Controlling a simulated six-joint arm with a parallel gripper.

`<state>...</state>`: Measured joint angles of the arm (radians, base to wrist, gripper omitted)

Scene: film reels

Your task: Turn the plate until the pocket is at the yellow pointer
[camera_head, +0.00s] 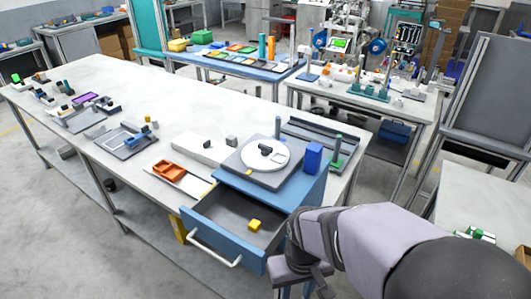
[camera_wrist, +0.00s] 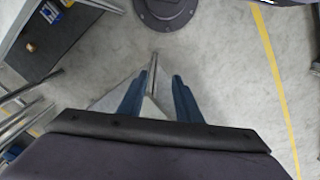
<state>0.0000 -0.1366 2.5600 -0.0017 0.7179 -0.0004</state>
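The round white plate (camera_head: 256,163) lies on a grey square base (camera_head: 236,166) on top of a blue drawer cabinet. A dark upright piece (camera_head: 265,149) stands on the plate. A small yellow mark (camera_head: 248,169) shows at the plate's near edge; I cannot tell for sure that it is the pointer. The pocket is too small to make out. My gripper (camera_wrist: 157,97) hangs over the floor in the wrist view, its two blue fingers apart with nothing held between them. In the head view it is low, right of the open drawer and well away from the plate.
The cabinet's drawer (camera_head: 215,213) stands open with a yellow block (camera_head: 255,225) inside. A blue block (camera_head: 313,157) and a grey post (camera_head: 278,127) stand beside the plate. An orange tray (camera_head: 169,171) lies left on the white table (camera_head: 120,85).

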